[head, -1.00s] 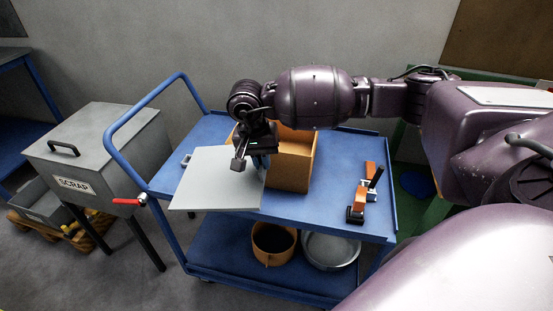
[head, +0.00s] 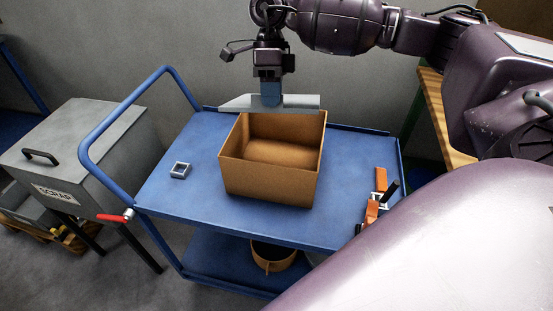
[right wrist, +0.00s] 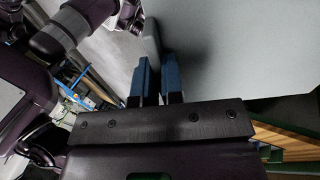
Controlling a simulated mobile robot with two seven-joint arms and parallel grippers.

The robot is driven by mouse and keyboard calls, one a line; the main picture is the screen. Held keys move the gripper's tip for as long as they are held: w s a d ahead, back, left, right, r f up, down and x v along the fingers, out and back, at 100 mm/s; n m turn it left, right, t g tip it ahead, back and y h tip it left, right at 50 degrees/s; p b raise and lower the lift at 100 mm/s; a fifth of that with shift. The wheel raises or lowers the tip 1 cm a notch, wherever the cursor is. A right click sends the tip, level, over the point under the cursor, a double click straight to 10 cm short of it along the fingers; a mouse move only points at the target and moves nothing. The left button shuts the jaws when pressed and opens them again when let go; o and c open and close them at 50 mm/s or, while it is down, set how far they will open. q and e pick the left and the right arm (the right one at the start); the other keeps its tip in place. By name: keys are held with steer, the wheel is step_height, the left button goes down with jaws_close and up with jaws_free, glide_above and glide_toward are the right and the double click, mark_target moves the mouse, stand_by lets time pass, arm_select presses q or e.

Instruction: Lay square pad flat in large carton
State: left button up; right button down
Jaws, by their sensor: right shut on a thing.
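The square pad (head: 295,103) is a thin light grey panel, seen almost edge-on and held roughly level above the back of the large carton. My right gripper (head: 271,98) is shut on the pad's near edge from above. In the right wrist view the pad (right wrist: 240,50) fills the upper right, with the blue fingers (right wrist: 157,78) at its edge. The large carton (head: 268,180) is a brown open box standing upright on the blue cart. Its inside shows empty where visible; the pad hides part of its back rim. My left gripper is not in view.
The blue cart top (head: 190,205) also holds a small grey square frame (head: 180,170) at left and an orange and black tool (head: 376,203) at right. A grey scrap bin (head: 75,150) stands at left.

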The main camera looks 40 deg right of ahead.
steer(key=shift+w+d+r+m, duration=0.1)
steer(key=shift+w+m, duration=0.05)
steer(key=shift+m, duration=0.15)
steer(key=shift+f, duration=0.25)
arm_select(q)
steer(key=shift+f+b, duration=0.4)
steer(key=shift+b, duration=0.15)
arm_select(e)
step_height(320, 180, down, 19)
steer(key=shift+f, duration=0.25)
steer(key=c, duration=1.4)
jaws_free()
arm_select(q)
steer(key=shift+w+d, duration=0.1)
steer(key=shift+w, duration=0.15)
arm_select(e)
steer(key=shift+o, duration=0.8)
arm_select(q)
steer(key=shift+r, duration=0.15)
